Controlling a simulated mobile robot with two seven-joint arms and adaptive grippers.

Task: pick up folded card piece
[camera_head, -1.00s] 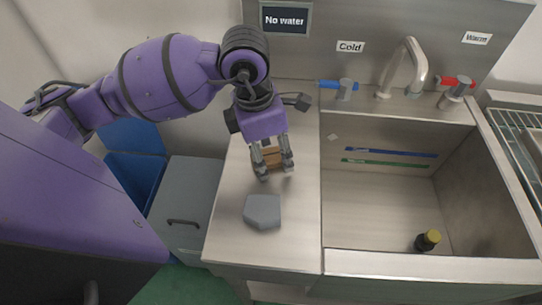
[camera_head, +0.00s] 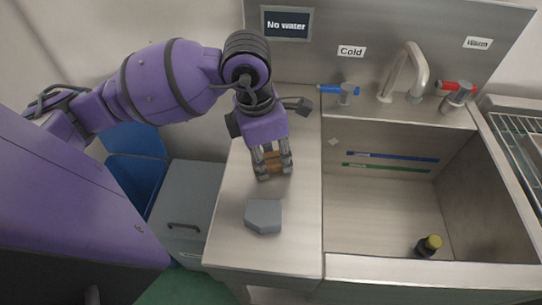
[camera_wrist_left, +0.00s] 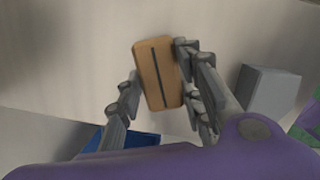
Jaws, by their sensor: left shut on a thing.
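The folded card piece (camera_head: 272,161) is a small brown block. It sits between the fingers of my left gripper (camera_head: 273,173), over the metal counter left of the sink. In the left wrist view the card piece (camera_wrist_left: 159,74) shows as an upright, slightly tilted brown rectangle with a dark line down its middle. The fingers of my left gripper (camera_wrist_left: 163,100) stand on both sides of it, shut on it. I cannot tell whether the card piece touches the counter. My right gripper is not in view.
A grey block (camera_head: 263,216) lies on the counter (camera_head: 235,242) in front of the gripper. The sink (camera_head: 375,205) is to the right, with a dark bottle with a yellow cap (camera_head: 430,245) in it. Taps and a spout (camera_head: 402,70) stand behind. A blue bin (camera_head: 133,170) is at left.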

